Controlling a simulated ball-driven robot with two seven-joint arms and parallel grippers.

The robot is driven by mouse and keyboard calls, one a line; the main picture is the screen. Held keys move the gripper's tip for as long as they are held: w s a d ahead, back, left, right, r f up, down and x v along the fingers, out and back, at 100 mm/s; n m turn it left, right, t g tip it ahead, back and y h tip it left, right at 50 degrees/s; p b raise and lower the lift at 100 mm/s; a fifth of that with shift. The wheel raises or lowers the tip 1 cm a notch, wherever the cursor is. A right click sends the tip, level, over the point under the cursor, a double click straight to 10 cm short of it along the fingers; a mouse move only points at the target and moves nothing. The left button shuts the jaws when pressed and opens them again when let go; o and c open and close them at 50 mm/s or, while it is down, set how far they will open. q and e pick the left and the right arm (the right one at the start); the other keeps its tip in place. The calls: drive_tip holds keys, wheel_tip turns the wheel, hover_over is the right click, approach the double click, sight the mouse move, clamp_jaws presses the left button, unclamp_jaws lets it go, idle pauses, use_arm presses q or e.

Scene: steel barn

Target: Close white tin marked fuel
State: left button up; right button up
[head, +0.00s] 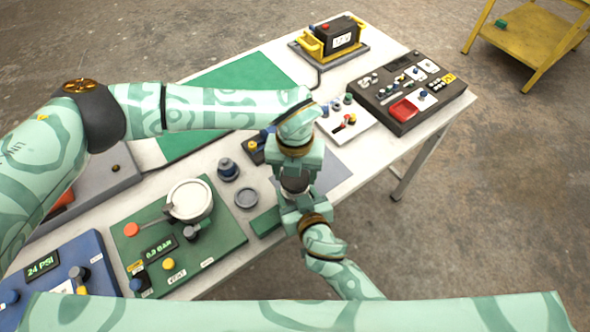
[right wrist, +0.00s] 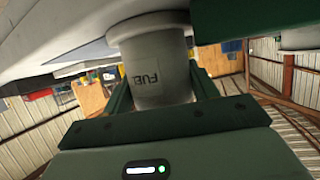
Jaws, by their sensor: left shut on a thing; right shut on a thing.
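The white tin (right wrist: 158,75) shows in the right wrist view with the word FUEL on its side and a wider rim. It sits between the fingers of my right gripper (right wrist: 160,92), which is shut on it. In the head view my right gripper (head: 303,208) comes up from below. My left gripper (head: 296,168) reaches in from the left, directly above it in the picture. It is shut on a dark round thing (head: 294,181), apparently a lid, between the two grippers. The tin is mostly hidden in the head view, and I cannot tell whether the lid is seated.
A green panel (head: 222,245) carries a white pot. A black control box (head: 413,92) and battery (head: 330,38) lie farther back. A green mat (head: 235,82) is mostly clear.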

sight(295, 194)
use_arm(q)
drive_tip(key=shift+f, duration=0.1)
drive_tip(key=shift+f, duration=0.8)
drive_tip(key=shift+f, duration=0.55)
use_arm(e)
clamp_jaws()
use_arm(q)
drive_tip(key=m, duration=0.3)
drive_tip(key=o, duration=0.9)
drive_tip(key=shift+o, duration=0.2)
